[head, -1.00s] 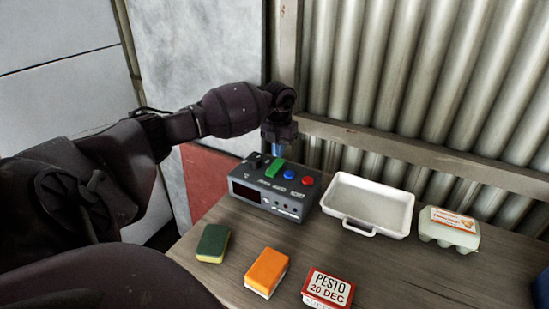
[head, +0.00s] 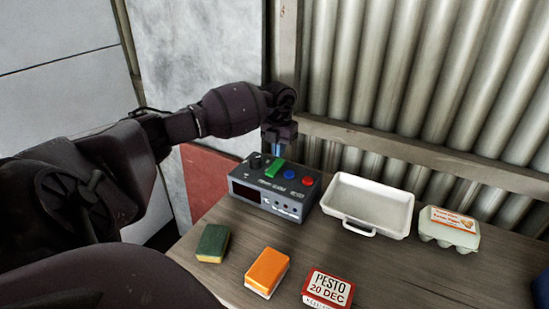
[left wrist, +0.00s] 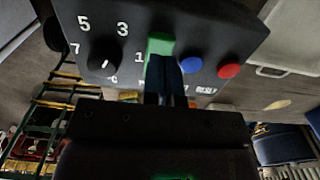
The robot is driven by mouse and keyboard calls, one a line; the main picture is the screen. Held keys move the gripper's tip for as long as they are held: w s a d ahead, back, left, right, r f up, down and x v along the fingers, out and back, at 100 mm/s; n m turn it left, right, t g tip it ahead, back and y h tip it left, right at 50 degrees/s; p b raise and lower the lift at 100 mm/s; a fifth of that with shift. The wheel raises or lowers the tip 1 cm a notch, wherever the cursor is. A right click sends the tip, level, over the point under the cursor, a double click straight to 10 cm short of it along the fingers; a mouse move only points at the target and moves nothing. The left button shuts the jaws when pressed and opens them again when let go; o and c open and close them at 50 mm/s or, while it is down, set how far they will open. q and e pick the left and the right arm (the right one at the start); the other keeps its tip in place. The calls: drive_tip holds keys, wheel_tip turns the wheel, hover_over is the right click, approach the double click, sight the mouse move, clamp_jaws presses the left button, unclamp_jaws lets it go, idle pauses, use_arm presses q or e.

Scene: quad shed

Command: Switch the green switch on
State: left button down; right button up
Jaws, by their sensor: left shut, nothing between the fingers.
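The grey control box (head: 253,201) stands at the back of the wooden table. On its top are the green switch (head: 274,168), a blue button (head: 290,174), a red button (head: 307,181) and a black dial at the left. In the left wrist view the green switch (left wrist: 160,46) lies right at the fingertips of my left gripper (left wrist: 163,60). The left gripper is shut and empty, pointing down at the far end of the switch; in the head view its fingers (head: 277,150) show just above it. Whether they touch the switch I cannot tell. My right gripper is not in view.
A white tray (head: 369,231) stands right of the box, and an egg carton (head: 448,240) farther right. A corrugated wall (head: 410,70) rises behind.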

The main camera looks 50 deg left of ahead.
sight(278, 162)
use_arm(q)
drive_tip(key=shift+f, duration=0.3)
use_arm(e)
drive_tip(key=shift+a+f, duration=0.15)
drive_tip(key=shift+a, duration=0.1)
use_arm(q)
drive_tip(key=shift+f, duration=0.35)
use_arm(e)
drive_tip(key=shift+s+d+f, duration=0.15)
drive_tip(key=shift+d+f, duration=0.1)
use_arm(q)
drive_tip(key=shift+f+b, duration=0.35)
drive_tip(key=shift+f, duration=0.1)
use_arm(e)
drive_tip(key=shift+a+f, duration=0.15)
drive_tip(key=shift+a, duration=0.1)
